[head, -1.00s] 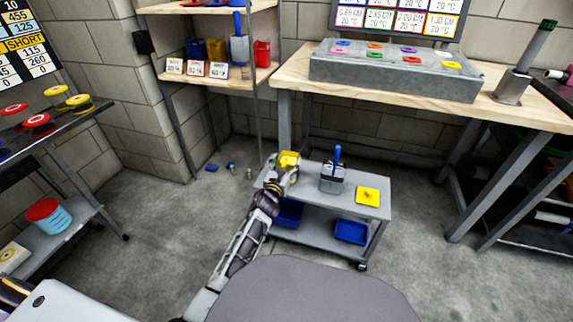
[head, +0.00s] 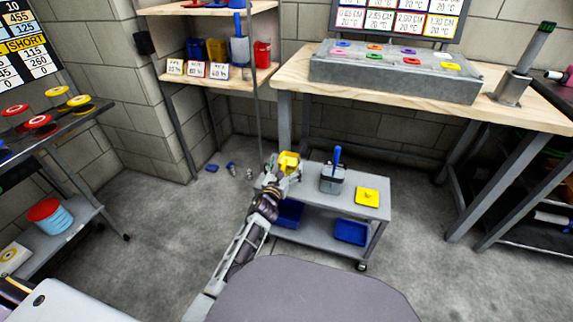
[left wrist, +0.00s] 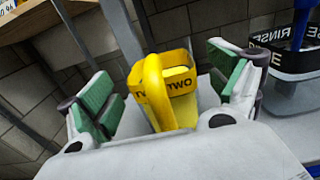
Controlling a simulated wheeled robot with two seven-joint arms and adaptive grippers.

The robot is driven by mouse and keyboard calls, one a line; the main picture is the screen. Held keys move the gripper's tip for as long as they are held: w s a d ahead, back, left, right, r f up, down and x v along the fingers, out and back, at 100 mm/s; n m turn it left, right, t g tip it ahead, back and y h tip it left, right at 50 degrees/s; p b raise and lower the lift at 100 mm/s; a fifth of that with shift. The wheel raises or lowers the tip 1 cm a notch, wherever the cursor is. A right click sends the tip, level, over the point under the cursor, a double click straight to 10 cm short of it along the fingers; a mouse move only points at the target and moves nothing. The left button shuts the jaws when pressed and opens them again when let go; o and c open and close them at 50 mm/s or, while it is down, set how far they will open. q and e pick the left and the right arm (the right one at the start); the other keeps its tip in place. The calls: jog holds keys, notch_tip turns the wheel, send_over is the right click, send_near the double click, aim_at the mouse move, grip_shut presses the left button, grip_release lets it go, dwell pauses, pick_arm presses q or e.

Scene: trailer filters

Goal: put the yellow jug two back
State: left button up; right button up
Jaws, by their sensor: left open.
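The yellow jug (head: 288,160), marked TWO, stands at the left end of the grey cart (head: 345,193). In the left wrist view the jug (left wrist: 172,88) is upright, with its handle towards the camera. My left gripper (head: 284,168) is open at the jug. Its green-padded fingers (left wrist: 165,88) are spread on either side, with a gap to the jug on each side. My right gripper is not in view.
A rinse container (head: 332,178) with a blue-handled tool and a yellow plate (head: 367,196) share the cart top. A shelf (head: 222,80) behind holds blue, yellow and red containers with label cards. A wooden workbench (head: 300,75) stands behind the cart.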

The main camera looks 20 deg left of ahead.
pick_arm(q)
jog(key=shift+s+p, duration=0.4)
jog(key=shift+s, duration=1.1)
jog(key=s+p, duration=0.1)
jog(key=s, duration=0.6)
jog(key=shift+s+a, duration=0.2)
jog(key=shift+s, duration=0.1)
jog(key=shift+s, duration=0.1)
jog(key=s+f+n+g, duration=0.6)
jog(key=s+f+n, duration=0.5)
jog(key=n, duration=0.9)
jog(key=s+d+f+n+g+h, duration=0.1)
jog(key=s+d+f+n+g, duration=0.1)
jog(key=s+n, duration=0.5)
jog(key=s+d+f+n+g+h, duration=0.2)
jog(key=s+d+n+g, duration=0.1)
jog(key=s+d+n, duration=0.2)
jog(key=s+n, duration=0.2)
jog(key=s, duration=0.2)
jog(key=shift+s+d+n+g, duration=0.2)
jog(key=shift+d+n+g, duration=0.15)
jog(key=shift+n+g, duration=0.05)
